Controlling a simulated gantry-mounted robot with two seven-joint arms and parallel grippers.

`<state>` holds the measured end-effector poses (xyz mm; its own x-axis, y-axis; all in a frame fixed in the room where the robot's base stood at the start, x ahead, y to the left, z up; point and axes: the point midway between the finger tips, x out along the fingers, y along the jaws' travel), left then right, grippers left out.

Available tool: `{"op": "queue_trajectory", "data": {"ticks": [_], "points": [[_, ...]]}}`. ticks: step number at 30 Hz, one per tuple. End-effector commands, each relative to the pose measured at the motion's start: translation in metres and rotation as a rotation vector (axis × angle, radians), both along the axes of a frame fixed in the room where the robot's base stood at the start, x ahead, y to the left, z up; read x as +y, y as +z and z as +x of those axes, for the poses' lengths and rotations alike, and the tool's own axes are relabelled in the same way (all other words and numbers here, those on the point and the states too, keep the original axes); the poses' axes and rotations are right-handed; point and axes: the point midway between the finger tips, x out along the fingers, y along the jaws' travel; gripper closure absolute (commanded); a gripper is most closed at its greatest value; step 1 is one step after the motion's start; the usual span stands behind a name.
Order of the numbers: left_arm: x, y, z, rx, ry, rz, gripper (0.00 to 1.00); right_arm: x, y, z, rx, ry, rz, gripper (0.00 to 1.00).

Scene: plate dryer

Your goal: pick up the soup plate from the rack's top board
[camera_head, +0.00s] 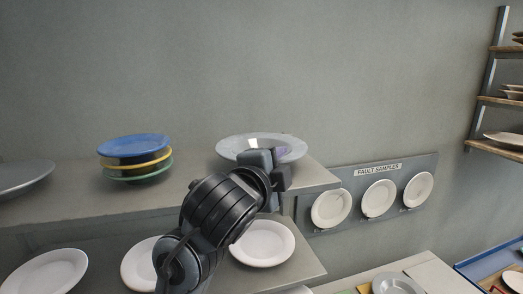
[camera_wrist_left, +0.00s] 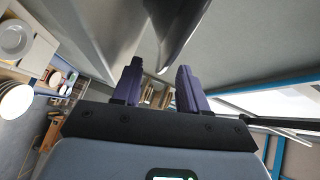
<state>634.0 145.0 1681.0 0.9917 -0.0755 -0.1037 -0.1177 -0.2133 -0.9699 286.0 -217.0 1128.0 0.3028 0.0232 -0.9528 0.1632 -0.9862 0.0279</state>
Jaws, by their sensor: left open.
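The soup plate (camera_head: 238,144), wide and pale grey, lies on the top board (camera_head: 205,160) of the rack, near its right end, in the head view. My left gripper (camera_head: 279,160) is at the plate's near right side and covers part of its rim. In the left wrist view the two purple fingers of my left gripper (camera_wrist_left: 159,82) stand apart, with a gap between them. Grey curved surfaces fill the top of that view; I cannot tell whether the rim is between the fingers. My right gripper is not in view.
A stack of a blue plate (camera_head: 135,144), a yellow one and a green one stands left on the top board, with a grey plate (camera_head: 22,176) farther left. White plates (camera_head: 264,243) stand below. A fault samples panel (camera_head: 376,190) is on the wall at right.

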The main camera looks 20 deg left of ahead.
Motion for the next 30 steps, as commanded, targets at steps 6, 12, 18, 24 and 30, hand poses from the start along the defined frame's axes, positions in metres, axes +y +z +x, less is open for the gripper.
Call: {"op": "queue_trajectory", "data": {"ticks": [6,12,18,24,30], "points": [[0.000,-0.001,0.027,0.002,0.001,0.000,0.57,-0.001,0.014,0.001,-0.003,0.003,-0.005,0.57],[-0.001,-0.003,0.033,0.000,0.000,-0.001,0.57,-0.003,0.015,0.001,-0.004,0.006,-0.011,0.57],[-0.001,-0.003,0.033,0.000,0.000,-0.001,0.65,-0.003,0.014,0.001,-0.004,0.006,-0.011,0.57],[-0.001,-0.003,0.033,0.000,0.000,-0.001,0.96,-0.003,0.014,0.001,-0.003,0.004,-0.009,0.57],[-0.001,-0.004,0.033,0.001,0.000,-0.001,1.00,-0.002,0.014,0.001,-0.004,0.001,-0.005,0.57]]}}
